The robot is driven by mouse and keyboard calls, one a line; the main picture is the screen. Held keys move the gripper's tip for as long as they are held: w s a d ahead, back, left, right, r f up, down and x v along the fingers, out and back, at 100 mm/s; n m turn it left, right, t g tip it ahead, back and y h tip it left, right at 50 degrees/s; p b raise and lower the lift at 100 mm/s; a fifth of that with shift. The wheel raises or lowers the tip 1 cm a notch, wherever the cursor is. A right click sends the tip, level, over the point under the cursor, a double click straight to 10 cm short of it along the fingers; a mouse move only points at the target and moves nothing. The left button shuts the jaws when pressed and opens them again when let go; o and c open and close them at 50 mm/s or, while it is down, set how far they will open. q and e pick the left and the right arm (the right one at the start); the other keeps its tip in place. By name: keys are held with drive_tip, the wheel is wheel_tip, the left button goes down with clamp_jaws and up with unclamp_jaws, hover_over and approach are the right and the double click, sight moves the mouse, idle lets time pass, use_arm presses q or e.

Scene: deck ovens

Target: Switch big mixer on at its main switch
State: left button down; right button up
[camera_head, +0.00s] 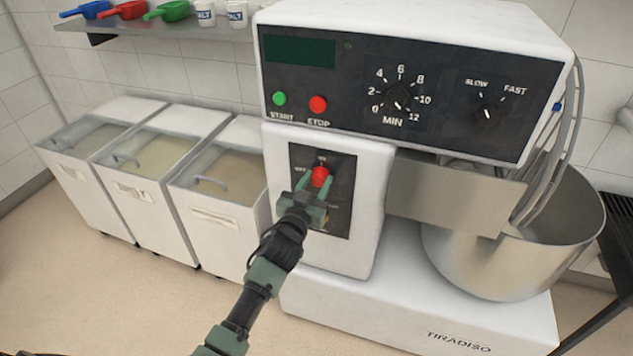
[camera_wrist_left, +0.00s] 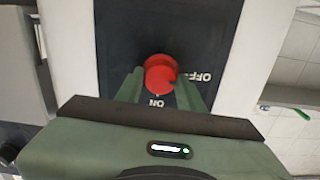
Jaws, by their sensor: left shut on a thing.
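The big mixer (camera_head: 345,255) is a white machine with a dark control panel on top. Its main switch, a red rotary knob (camera_head: 320,176), sits on a dark plate (camera_head: 341,222) on the column below the panel. My left gripper (camera_head: 318,184) is at the knob with its fingers shut on it, one finger on each side. In the left wrist view the red knob (camera_wrist_left: 160,75) shows between the fingers, with the labels ON and OFF beside it. The fingers hide part of the plate. The display (camera_head: 300,50) is dark. My right gripper is not in view.
The green start button (camera_head: 279,98), red stop button (camera_head: 318,104) and dials sit just above the switch. The steel bowl (camera_head: 490,262) is at the right. Several lidded bins (camera_head: 222,215) stand at the left under a shelf (camera_head: 150,26) with scoops and salt tubs.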

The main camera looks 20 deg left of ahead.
use_arm(q)
drive_tip(key=m, duration=0.4)
drive_tip(key=shift+d+m, duration=0.1)
drive_tip(key=shift+m, duration=0.3)
drive_tip(key=m, duration=0.4)
drive_tip(key=shift+f, duration=0.1)
drive_tip(key=m, duration=0.5)
drive_tip(key=shift+d+f, duration=0.1)
drive_tip(key=shift+m, duration=1.8)
drive_tip(key=c, duration=0.9)
unclamp_jaws()
